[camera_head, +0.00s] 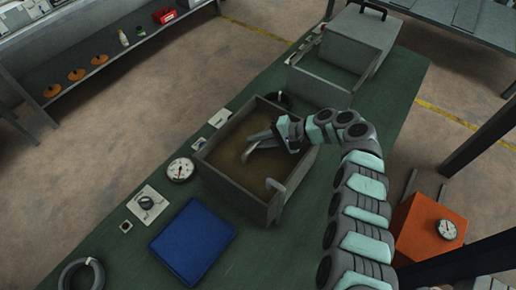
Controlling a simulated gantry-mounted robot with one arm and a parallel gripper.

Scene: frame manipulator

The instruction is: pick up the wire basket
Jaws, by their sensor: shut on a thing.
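A grey, open-topped, box-shaped container (236,198) with a brown inside stands on the green bench; it is the likeliest wire basket, though no separate wires can be made out. A small pale handle-like piece shows at its near side. My gripper (252,149) reaches over the container from the right, its fingers pointing left across the opening. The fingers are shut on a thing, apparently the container. The contact is too small to see, and my wrist hides part of the right inside. The container looks level.
A blue flat box (192,242), a round gauge (180,169) and a dial plate (147,204) lie left of the container. A lidded grey box (352,42) stands behind. An orange box (424,229) is at right. The bench's far right end is clear.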

